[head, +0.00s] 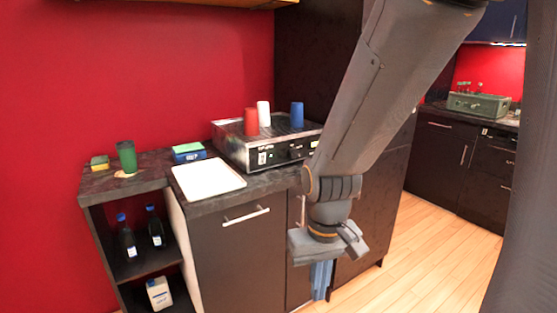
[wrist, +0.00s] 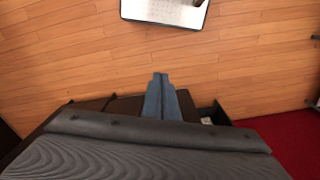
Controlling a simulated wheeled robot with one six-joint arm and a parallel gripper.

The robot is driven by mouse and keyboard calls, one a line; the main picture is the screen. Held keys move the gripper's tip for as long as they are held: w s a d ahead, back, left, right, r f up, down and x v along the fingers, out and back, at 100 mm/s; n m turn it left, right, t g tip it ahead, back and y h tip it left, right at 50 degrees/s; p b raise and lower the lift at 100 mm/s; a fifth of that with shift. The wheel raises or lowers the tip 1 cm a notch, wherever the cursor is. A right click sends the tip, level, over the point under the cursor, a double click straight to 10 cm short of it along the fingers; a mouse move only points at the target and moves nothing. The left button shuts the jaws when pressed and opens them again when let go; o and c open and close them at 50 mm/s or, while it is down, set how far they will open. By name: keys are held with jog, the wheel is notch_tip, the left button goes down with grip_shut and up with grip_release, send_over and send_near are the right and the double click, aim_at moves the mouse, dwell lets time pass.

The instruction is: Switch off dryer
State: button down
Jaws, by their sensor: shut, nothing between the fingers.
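The machine that looks like the dryer (head: 240,153) is a silver-and-black box on the counter, left of my arm in the head view. Its front panel (head: 285,152) shows dark controls and labels, too small to read; its right end is partly behind my arm. A red, a white and a blue cup stand on its top. My gripper (head: 321,280) points down in front of the cabinet, below counter height and apart from the machine. In the wrist view its blue-grey fingers (wrist: 160,78) are together and empty, above the wooden floor.
A white tray (head: 208,179) lies on the counter (head: 150,183), with a blue box (head: 189,153) behind it and a green cup (head: 127,157) to the left. Bottles stand on the shelves below. A green crate (head: 478,105) sits on the far counter. The floor (head: 425,240) at right is clear.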

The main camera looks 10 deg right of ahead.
aim_at(263, 156)
jog(key=w+d+n+t, duration=0.2)
jog(key=w+n+t, duration=0.1)
jog(key=w, duration=0.6)
jog(key=w+d+f+n+t, duration=0.1)
jog(key=w+n+t, duration=0.2)
jog(key=w, duration=0.5)
jog(key=w+d+n+t, duration=0.2)
jog(key=w+n+t, duration=0.15)
jog(key=w, duration=0.55)
jog(key=w+r+n+t+y, duration=0.6)
jog(key=w+n+t, duration=0.3)
jog(key=n, duration=0.3)
jog(key=shift+w+a+r, duration=0.2)
jog(key=shift+w+r, duration=0.05)
jog(key=shift+r, duration=0.05)
jog(key=p+x, duration=0.3)
jog(key=x, duration=1.1)
jog(key=shift+r, duration=0.1)
